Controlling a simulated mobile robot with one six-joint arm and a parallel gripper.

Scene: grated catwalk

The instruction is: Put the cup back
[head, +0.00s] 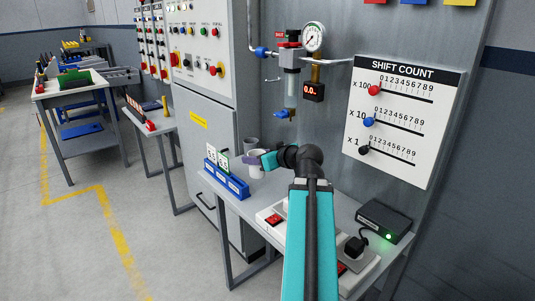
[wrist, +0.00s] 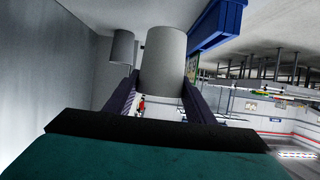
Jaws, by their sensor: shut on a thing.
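My gripper (head: 262,160) is shut on a light grey cup (head: 256,171) at the back of the small grey table (head: 330,212). In the wrist view the cup (wrist: 163,58) sits between the two dark fingers (wrist: 161,84). The cup looks upright in the head view; I cannot tell whether its base touches the table. A second, darker grey cup (head: 251,144) stands just behind it, close to the cabinet, and also shows in the wrist view (wrist: 122,47).
A blue holder with number cards (head: 226,176) stands close on the left of the held cup. A power strip with a red switch (head: 272,217) and a black box with a green light (head: 384,222) occupy the table's front. A gauge and valve assembly (head: 291,85) hangs above.

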